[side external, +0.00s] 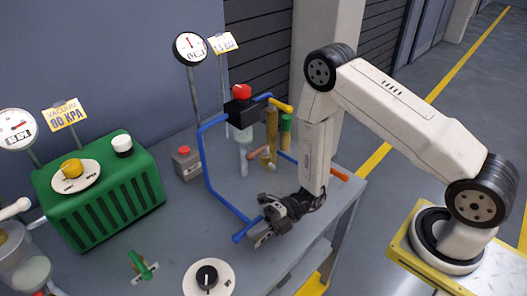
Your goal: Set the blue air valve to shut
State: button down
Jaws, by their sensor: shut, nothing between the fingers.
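A blue pipe (207,165) runs down from a black block with a red knob (240,92) to the table. At its lower end is a short blue bar (242,234), which looks like the blue air valve's handle. It lies slanted, its near end to the lower left. My gripper (260,238) points down at the table just right of this bar and partly hides its right end. The gripper is shut with nothing in it. I cannot tell whether it touches the bar. The valve's body and any marks on it are hidden or too small to read.
A green vacuum unit (105,195) with a yellow knob stands at left. A black dial on a white disc (208,278) and a green lever (142,264) are at the front. A grey box with a red top (187,162) stands behind. Bare grey table (175,228) lies between.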

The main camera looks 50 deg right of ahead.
dwell(0.3)
jog(key=shift+s+r, duration=0.15)
jog(key=shift+s, duration=0.3)
jog(key=s, duration=0.3)
jog(key=shift+r, duration=0.3)
jog(key=shift+s+d+r, duration=0.1)
jog(key=shift+s+d, duration=0.3)
jog(key=shift+d, duration=1.2)
jog(key=shift+s+d+r, duration=0.1)
jog(key=shift+s+d, duration=0.35)
jog(key=shift+d, duration=1.2)
jog(key=shift+s+d, duration=0.4)
jog(key=shift+d, duration=1.2)
jog(key=s+r+n+g+h, duration=0.2)
jog(key=n+g+h, duration=0.2)
jog(key=n, duration=0.5)
jog(key=s+r+n+g+h, duration=0.1)
jog(key=s+n+g+h, duration=0.25)
jog(key=n, duration=0.45)
jog(key=w+d+r+n+t+h, duration=0.3)
jog(key=r+n+h, duration=0.1)
jog(key=n, duration=0.7)
jog(key=w+d+r+n+t+h, duration=0.3)
jog(key=w+r+n+t+h, duration=0.1)
jog(key=n, duration=0.8)
jog(key=shift+d+r+h, duration=0.3)
jog(key=shift+r+h, duration=0.25)
jog(key=shift+h, duration=0.3)
